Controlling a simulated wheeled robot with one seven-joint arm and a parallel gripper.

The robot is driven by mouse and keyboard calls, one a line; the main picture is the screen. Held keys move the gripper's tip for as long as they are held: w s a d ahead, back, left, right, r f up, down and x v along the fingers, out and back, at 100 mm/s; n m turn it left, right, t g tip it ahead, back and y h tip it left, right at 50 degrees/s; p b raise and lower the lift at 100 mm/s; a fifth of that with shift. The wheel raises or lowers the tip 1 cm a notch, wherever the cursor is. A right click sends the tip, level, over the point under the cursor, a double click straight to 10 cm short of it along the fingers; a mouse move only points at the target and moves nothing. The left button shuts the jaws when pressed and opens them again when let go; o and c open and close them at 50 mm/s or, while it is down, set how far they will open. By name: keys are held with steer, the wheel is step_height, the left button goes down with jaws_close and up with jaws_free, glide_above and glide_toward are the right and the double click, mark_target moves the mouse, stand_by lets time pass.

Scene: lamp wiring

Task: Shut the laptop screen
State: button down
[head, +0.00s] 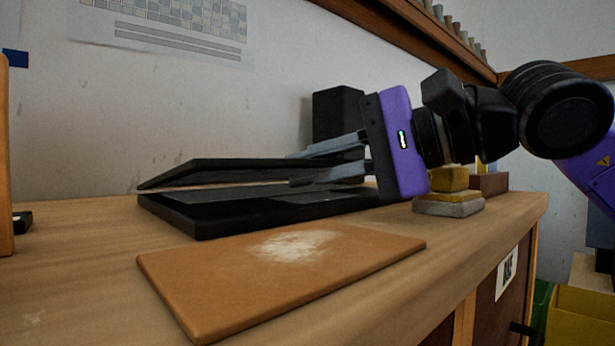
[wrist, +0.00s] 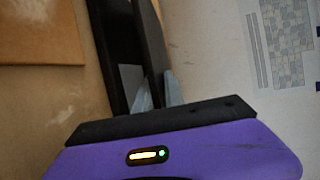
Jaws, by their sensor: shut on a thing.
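The base lies flat on the wooden bench. My gripper (head: 312,164) reaches in from the right, one grey finger above the screen and the other below it, in the gap over the base. It is shut on the screen's right-hand part. In the wrist view the screen (wrist: 147,40) runs up from between the fingers (wrist: 155,92), beside the base (wrist: 108,45). The fingers hide part of the keyboard side.
A brown board (head: 290,270) with a pale worn patch lies in front of the laptop. A black box (head: 336,112) stands behind it by the wall. Sponge-like blocks (head: 449,192) sit to the right. The bench (head: 80,290) is clear at the front left.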

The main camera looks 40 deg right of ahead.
steer(key=shift+f, duration=0.5)
steer(key=c, duration=1.6)
jaws_free()
steer(key=shift+o, duration=0.2)
